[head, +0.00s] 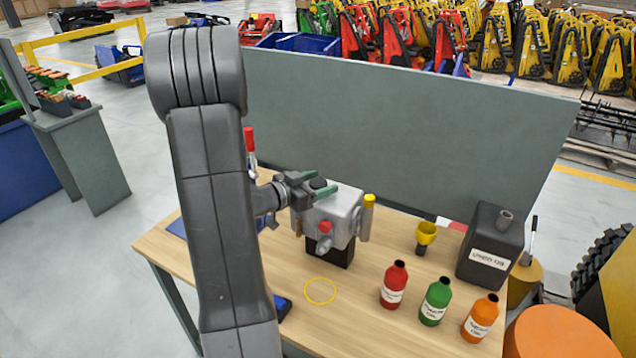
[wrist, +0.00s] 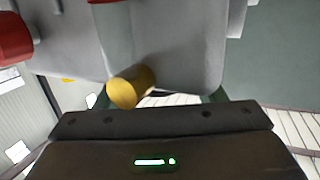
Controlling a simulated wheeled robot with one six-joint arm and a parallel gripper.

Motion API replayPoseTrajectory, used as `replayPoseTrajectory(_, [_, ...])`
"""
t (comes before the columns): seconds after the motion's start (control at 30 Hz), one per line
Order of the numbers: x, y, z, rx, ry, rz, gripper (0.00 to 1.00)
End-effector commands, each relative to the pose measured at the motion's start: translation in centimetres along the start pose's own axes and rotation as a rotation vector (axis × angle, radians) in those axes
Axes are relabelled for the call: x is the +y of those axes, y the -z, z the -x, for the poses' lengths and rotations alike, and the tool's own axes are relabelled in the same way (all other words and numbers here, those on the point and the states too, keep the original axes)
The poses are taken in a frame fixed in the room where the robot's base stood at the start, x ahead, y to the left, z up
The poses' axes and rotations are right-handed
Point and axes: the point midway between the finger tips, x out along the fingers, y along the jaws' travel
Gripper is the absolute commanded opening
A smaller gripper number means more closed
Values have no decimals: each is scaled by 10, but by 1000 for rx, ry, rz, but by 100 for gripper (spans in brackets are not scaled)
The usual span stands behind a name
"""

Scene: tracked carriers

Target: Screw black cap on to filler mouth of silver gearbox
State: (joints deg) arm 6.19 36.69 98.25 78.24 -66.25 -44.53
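The silver gearbox (head: 343,206) stands on a black block on the wooden table. Its side carries a red knob (head: 325,227) and a brass plug (wrist: 130,88). My gripper (head: 322,184) is over the gearbox top, its green fingers apart. A dark round piece, seemingly the black cap (head: 318,183), sits between the fingers at the top of the gearbox. I cannot tell whether the fingers press on it. In the wrist view the gearbox body (wrist: 180,45) hides most of the fingers. The filler mouth is hidden.
Red (head: 394,285), green (head: 436,302) and orange (head: 480,318) bottles stand at the table front. A yellow funnel (head: 425,236) and a black oil can (head: 490,245) are to the right. A yellow ring (head: 320,291) lies before the gearbox. A grey panel (head: 400,130) rises behind.

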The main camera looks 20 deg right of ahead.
Motion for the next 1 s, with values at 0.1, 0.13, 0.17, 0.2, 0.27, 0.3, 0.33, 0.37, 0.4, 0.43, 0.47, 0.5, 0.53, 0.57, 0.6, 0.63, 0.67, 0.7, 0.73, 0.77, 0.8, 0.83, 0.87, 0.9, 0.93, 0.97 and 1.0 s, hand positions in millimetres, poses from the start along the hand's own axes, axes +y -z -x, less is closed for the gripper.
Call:
replayPoseTrajectory(0.1, [0,0,0,0,0,0,67])
replayPoseTrajectory(0.13, [0,0,0,0,0,0,67])
replayPoseTrajectory(0.17, [0,0,0,0,0,0,67])
replayPoseTrajectory(0.2, [0,0,0,0,0,0,67])
replayPoseTrajectory(0.27, [0,0,0,0,0,0,67])
replayPoseTrajectory(0.3, [0,0,1,0,0,0,67])
replayPoseTrajectory(0.33, [0,0,2,0,1,0,67])
replayPoseTrajectory(0.37, [0,0,4,0,1,0,67])
replayPoseTrajectory(0.4, [0,0,7,1,1,0,67])
replayPoseTrajectory(0.43, [-1,0,10,1,2,0,67])
replayPoseTrajectory(0.47, [-1,0,14,1,3,0,67])
replayPoseTrajectory(0.5, [-1,-1,20,1,4,-1,67])
replayPoseTrajectory(0.53, [-1,-1,26,0,4,-1,67])
replayPoseTrajectory(0.57, [-1,-1,32,1,5,0,67])
replayPoseTrajectory(0.6, [-1,-1,40,1,5,-1,67])
replayPoseTrajectory(0.63, [-2,-1,47,1,6,-1,67])
replayPoseTrajectory(0.67, [-1,-1,54,1,6,-2,67])
replayPoseTrajectory(0.7, [-1,-2,62,0,6,-1,67])
replayPoseTrajectory(0.73, [-2,-1,69,1,6,-1,67])
replayPoseTrajectory(0.77, [-1,-1,75,1,6,-1,67])
replayPoseTrajectory(0.8, [-1,-1,83,0,6,0,67])
replayPoseTrajectory(0.83, [-1,-2,89,0,6,-1,67])
replayPoseTrajectory(0.87, [-1,-1,95,0,5,-2,67])
replayPoseTrajectory(0.9, [-1,-1,102,1,6,-2,67])
replayPoseTrajectory(0.93, [-1,-1,107,0,5,-1,67])
replayPoseTrajectory(0.97, [-1,-1,112,0,4,-1,67])
replayPoseTrajectory(1.0, [-1,-1,117,0,4,0,67])
